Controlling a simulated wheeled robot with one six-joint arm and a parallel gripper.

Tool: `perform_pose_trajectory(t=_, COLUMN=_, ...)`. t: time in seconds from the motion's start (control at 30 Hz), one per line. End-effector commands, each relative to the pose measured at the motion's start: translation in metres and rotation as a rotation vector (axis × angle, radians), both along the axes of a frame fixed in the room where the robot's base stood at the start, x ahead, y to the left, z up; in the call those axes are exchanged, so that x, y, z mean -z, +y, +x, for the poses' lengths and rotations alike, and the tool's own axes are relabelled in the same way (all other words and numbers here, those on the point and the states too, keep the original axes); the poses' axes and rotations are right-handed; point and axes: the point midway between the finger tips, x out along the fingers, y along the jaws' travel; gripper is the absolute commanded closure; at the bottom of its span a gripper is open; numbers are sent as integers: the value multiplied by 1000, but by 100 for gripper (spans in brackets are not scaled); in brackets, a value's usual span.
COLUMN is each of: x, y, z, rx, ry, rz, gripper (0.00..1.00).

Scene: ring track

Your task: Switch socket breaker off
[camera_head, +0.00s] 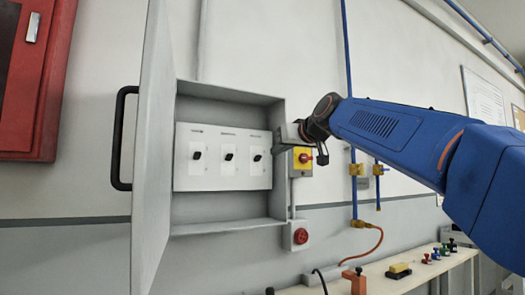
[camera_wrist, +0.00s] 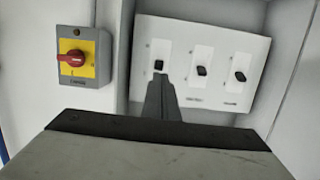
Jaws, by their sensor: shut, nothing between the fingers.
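A white breaker panel (camera_head: 222,183) sits inside an open grey wall box (camera_head: 235,92). It carries three black toggles: left (camera_head: 196,155), middle (camera_head: 229,156) and right (camera_head: 257,158). The labels are too small to read, so I cannot tell which is the socket breaker. My gripper (camera_head: 279,141) is shut and empty at the box's right edge. The wrist view shows the panel (camera_wrist: 220,103) turned over. There my fingertips (camera_wrist: 160,82) lie just below the leftmost toggle (camera_wrist: 158,66), the right one in the head view; I cannot tell whether they touch.
The box door (camera_head: 155,150) stands open at left with a black handle (camera_head: 120,138). A yellow switch with a red knob (camera_head: 302,155) is right of the box, above a red button (camera_head: 301,236). A bench (camera_head: 400,283) with small items stands lower right.

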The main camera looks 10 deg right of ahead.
Motion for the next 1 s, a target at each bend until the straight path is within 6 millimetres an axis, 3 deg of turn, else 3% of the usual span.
perform_pose_trajectory(t=0.1, x=-19, y=-1, z=9, rx=-4, ry=-36, rz=0, gripper=100)
perform_pose_trajectory(t=0.2, x=-26, y=-1, z=12, rx=-5, ry=-49, rz=1, gripper=100)
perform_pose_trajectory(t=0.67, x=-26, y=1, z=17, rx=-6, ry=-50, rz=1, gripper=100)
perform_pose_trajectory(t=1.0, x=-18, y=14, z=65, rx=-7, ry=-49, rz=1, gripper=100)
